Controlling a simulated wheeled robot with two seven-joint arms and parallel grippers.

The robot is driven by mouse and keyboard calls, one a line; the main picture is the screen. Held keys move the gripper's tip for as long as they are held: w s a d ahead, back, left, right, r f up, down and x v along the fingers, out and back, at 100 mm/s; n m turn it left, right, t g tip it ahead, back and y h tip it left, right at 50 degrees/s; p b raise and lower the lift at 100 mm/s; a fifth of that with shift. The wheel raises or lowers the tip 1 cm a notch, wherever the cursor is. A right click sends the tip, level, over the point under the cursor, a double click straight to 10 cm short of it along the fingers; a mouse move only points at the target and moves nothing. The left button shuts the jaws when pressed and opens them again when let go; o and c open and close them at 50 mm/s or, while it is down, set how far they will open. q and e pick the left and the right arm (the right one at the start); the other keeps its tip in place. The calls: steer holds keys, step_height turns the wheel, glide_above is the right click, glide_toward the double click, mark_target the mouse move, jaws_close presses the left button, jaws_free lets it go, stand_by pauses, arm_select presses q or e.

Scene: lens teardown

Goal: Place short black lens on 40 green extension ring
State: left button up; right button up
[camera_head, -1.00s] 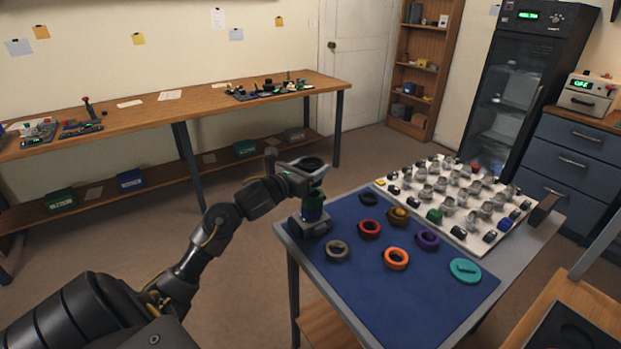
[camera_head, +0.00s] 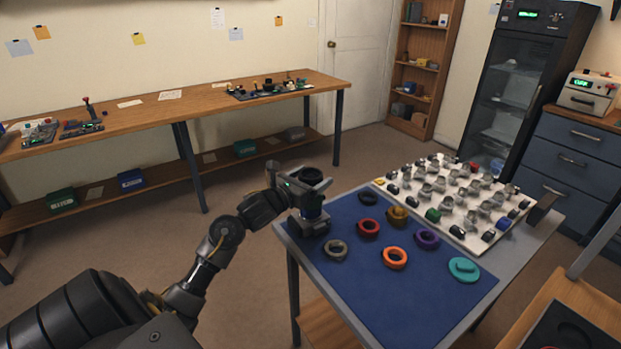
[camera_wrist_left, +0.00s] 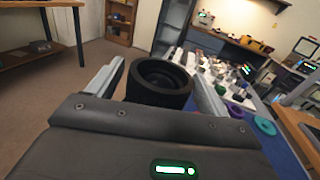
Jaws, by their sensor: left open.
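The short black lens (camera_head: 313,177) sits upright with its round opening facing up, at the top of a stack at the mat's far left corner. It also shows in the left wrist view (camera_wrist_left: 158,82). My left gripper (camera_head: 312,189) is open, its two fingers on either side of the lens; in the left wrist view the fingers (camera_wrist_left: 160,88) stand apart from it. A blue part (camera_head: 312,213) of the stack shows below the gripper, above a grey holder (camera_head: 309,228). The green extension ring is hidden behind the gripper. My right gripper is out of view.
The blue mat (camera_head: 345,290) carries loose rings: grey-brown (camera_head: 335,250), red (camera_head: 368,228), orange (camera_head: 395,257), purple (camera_head: 427,239), yellow-brown (camera_head: 397,215), black (camera_head: 368,198) and a teal piece (camera_head: 464,269). A white board (camera_head: 470,243) with many small parts lies behind. The mat's front is clear.

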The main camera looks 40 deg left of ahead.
arm_select(q)
steer(key=shift+f, duration=0.3)
